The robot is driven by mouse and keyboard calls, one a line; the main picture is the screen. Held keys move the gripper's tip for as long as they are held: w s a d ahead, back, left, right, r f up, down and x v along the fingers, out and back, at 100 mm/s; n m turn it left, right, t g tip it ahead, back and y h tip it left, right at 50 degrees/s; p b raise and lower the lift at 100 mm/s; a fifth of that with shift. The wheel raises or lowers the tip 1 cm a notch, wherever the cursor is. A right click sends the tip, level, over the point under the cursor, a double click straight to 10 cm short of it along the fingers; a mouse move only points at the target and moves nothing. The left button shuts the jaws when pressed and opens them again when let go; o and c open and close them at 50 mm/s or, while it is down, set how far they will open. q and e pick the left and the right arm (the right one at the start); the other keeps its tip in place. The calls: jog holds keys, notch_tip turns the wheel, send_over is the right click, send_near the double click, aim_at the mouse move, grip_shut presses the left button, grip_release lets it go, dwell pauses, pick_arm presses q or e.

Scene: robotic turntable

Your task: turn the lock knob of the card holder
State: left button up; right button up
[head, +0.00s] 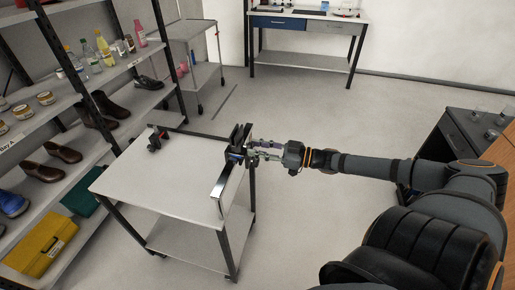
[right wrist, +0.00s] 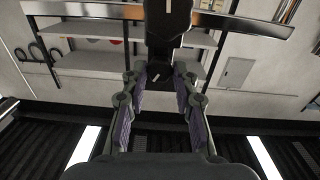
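A dark upright device (head: 237,138), which appears to be the card holder, stands at the right edge of the white cart top. My right gripper (head: 251,150) reaches it from the right in the head view. In the right wrist view its two fingers (right wrist: 161,76) are apart, one on each side of a dark part with a pale mark (right wrist: 155,76), probably the lock knob. Small gaps seem to show beside that part; contact is unclear. A dark block (right wrist: 167,25) of the device stands above it. My left gripper is in neither view.
The white cart (head: 165,185) carries a small black object (head: 157,138) and a shiny metal bar (head: 222,190) along its right side. A loaded shelf (head: 60,110) stands left. A drawer bench (head: 305,22) stands at the back.

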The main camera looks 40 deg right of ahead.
jog(key=shift+w+a, duration=0.1)
grip_shut()
jog(key=shift+r+n+p, duration=0.25)
jog(key=shift+n+p, duration=0.3)
jog(key=shift+n, duration=0.45)
jog(key=shift+n+p, duration=0.3)
jog(key=shift+n, duration=0.5)
jog(key=shift+f+n, duration=0.2)
jog(key=shift+n, duration=0.3)
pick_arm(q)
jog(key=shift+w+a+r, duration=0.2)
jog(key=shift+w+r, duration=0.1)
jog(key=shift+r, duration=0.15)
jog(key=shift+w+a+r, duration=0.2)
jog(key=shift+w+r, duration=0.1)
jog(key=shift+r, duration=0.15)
pick_arm(e)
jog(key=o, duration=0.6)
grip_release()
